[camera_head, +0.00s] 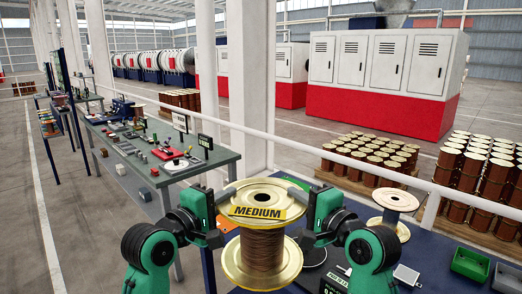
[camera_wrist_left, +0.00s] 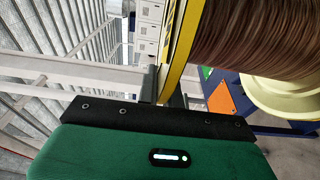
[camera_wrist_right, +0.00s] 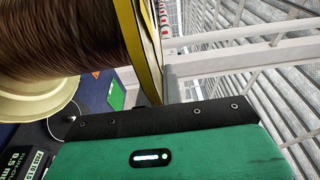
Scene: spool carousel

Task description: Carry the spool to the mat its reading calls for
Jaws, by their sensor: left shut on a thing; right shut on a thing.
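A large spool (camera_head: 264,246) of brown wire with gold flanges stands upright between my two grippers in the head view. Its upper flange carries a yellow label reading MEDIUM. My left gripper (camera_head: 222,237) is shut on the upper flange's left edge. My right gripper (camera_head: 302,240) is shut on its right edge. The spool's wire winding fills the top of the left wrist view (camera_wrist_left: 255,35) and of the right wrist view (camera_wrist_right: 60,35). In both wrist views the lower flange shows beyond the winding.
A grey workbench (camera_head: 200,158) with small items stands at left. A white railing (camera_head: 350,160) runs behind the table.

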